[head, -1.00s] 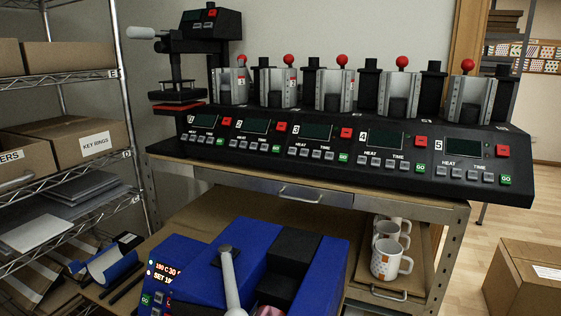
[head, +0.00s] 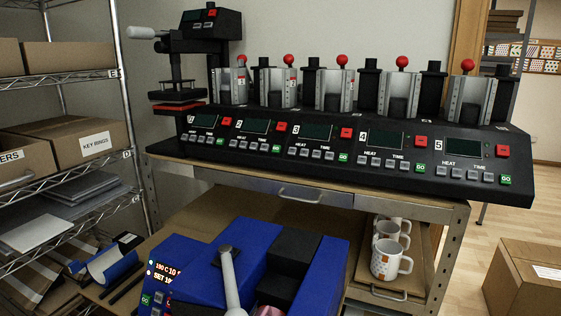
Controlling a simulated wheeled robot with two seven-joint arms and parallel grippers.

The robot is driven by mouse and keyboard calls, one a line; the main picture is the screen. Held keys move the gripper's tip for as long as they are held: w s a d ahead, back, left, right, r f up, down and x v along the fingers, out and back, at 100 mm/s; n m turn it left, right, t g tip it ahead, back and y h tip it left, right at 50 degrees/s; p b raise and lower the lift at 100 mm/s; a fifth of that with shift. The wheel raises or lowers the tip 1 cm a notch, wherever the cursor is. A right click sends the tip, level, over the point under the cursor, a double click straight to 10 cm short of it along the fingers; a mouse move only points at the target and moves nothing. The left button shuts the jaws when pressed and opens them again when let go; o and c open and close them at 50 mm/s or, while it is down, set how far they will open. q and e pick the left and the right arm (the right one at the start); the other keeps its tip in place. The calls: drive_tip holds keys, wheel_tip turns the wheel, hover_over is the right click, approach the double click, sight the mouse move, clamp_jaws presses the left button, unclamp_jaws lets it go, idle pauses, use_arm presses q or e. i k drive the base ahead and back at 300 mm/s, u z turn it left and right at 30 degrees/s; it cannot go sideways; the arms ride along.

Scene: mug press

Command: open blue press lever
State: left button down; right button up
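The blue press (head: 228,246) stands low in the head view, its lower part cut off by the bottom edge. Its lever (head: 231,280) is a light grey bar with a darker end, reaching from the bottom edge up over the blue body. A black block (head: 294,248) sits at the top right of the press. A small lit display (head: 166,270) is on its left side. A bit of a pinkish, shiny round thing (head: 270,311) shows at the bottom edge. Neither of my grippers is in view.
A long black mug press bank (head: 330,150) with several stations stands on a bench behind. White mugs (head: 388,262) stand on a shelf at the right. A wire rack with boxes (head: 60,155) is at the left, and a carton (head: 530,275) stands on the floor at right.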

sight(226, 251)
drive_tip(key=u, duration=1.8)
drive_tip(key=k, duration=1.35)
drive_tip(key=z, duration=1.8)
drive_tip(key=i, duration=0.5)
